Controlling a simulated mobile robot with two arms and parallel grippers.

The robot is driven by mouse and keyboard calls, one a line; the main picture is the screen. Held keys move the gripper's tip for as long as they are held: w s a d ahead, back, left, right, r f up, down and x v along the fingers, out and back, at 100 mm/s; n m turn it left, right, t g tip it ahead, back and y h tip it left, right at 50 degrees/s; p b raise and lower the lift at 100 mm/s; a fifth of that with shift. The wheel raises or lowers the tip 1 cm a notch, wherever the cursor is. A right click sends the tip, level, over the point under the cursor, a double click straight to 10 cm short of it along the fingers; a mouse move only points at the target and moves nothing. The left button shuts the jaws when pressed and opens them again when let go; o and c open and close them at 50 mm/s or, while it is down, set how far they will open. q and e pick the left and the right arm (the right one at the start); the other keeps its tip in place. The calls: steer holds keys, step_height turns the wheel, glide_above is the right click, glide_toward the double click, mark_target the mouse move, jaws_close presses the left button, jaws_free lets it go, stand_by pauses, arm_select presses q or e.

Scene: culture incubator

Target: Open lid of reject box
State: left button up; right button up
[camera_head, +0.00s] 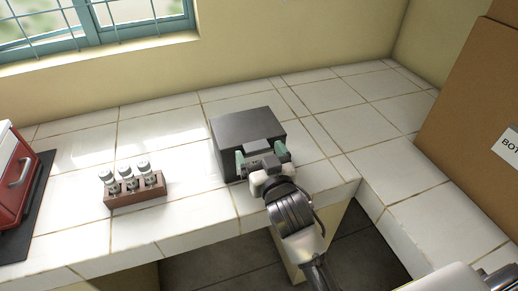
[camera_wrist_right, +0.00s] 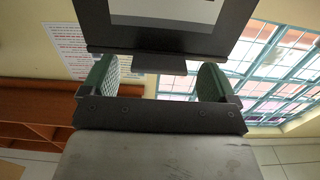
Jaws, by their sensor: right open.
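The reject box seems to be the dark grey box (camera_head: 248,122) on the white tiled counter; its flat top looks shut. My right gripper (camera_head: 260,157) is open at the box's front side, with its green finger pads on either side of a small grey tab. In the right wrist view, a dark panel (camera_wrist_right: 119,38) with a white label fills the top, and its short tab (camera_wrist_right: 159,65) lies between the tips of my right gripper (camera_wrist_right: 155,80). I cannot tell whether the pads touch it. My left gripper is not in view.
A brown rack (camera_head: 135,192) with several white-capped vials stands left of the box. A red case (camera_head: 12,180) on a dark mat is at the far left. A large cardboard box (camera_head: 475,110) stands at the right. The counter (camera_head: 345,95) behind the box is clear.

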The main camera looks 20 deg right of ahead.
steer(key=shift+w, duration=0.6)
